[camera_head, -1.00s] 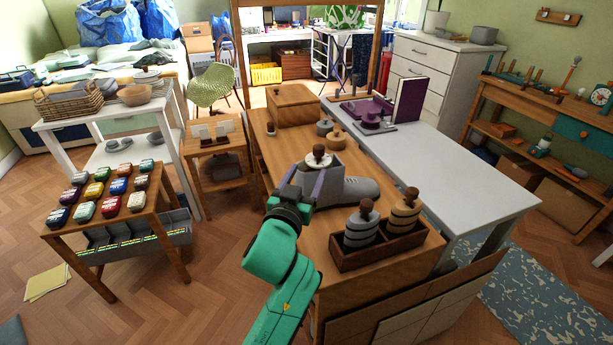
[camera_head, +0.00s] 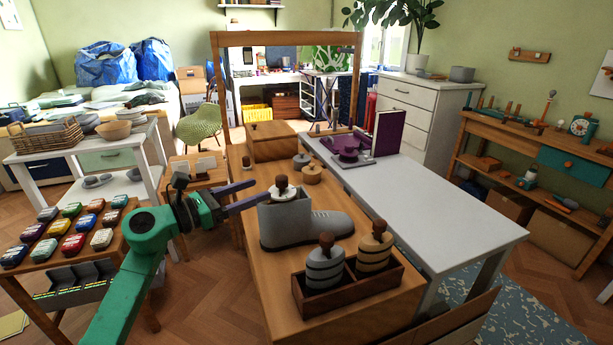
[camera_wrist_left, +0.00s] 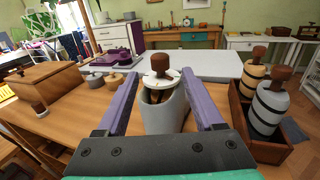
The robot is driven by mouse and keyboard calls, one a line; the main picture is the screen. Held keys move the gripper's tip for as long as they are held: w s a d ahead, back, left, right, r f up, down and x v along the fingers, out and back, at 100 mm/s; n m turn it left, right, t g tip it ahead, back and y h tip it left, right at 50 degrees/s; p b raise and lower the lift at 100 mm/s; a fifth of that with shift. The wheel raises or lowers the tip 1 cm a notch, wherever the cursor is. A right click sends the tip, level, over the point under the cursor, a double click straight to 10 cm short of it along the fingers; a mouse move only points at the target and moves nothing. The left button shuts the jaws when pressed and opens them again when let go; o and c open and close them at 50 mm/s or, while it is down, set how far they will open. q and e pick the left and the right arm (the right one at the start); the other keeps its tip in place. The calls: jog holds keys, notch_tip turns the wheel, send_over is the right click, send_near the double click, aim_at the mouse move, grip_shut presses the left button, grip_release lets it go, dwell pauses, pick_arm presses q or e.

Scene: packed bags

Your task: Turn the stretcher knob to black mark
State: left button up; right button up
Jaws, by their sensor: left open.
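The stretcher knob (camera_head: 281,182) is brown and stands upright on a white round disc (camera_head: 284,195) in the opening of a grey boot (camera_head: 306,224) on the wooden bench. In the left wrist view the knob (camera_wrist_left: 160,61), disc (camera_wrist_left: 161,79) and boot (camera_wrist_left: 165,112) are straight ahead. My left gripper (camera_head: 262,191) comes from the left with its two purple fingers apart, pointing at the knob. In the left wrist view the gripper (camera_wrist_left: 160,77) has the knob between its fingers in the picture; contact cannot be told. I cannot make out the black mark. My right gripper is out of view.
A brown tray (camera_head: 345,295) with grey and tan banded, knobbed pieces stands at the bench's near end. A wooden box (camera_head: 272,142) and small round pieces (camera_head: 311,174) lie further back. A long white table (camera_head: 430,200) adjoins on the right, mostly clear.

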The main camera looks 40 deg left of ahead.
aim_at(287, 177)
pick_arm(q)
jog(key=p+x, duration=0.2)
jog(key=x, duration=0.9)
jog(key=shift+w, duration=0.3)
grip_shut()
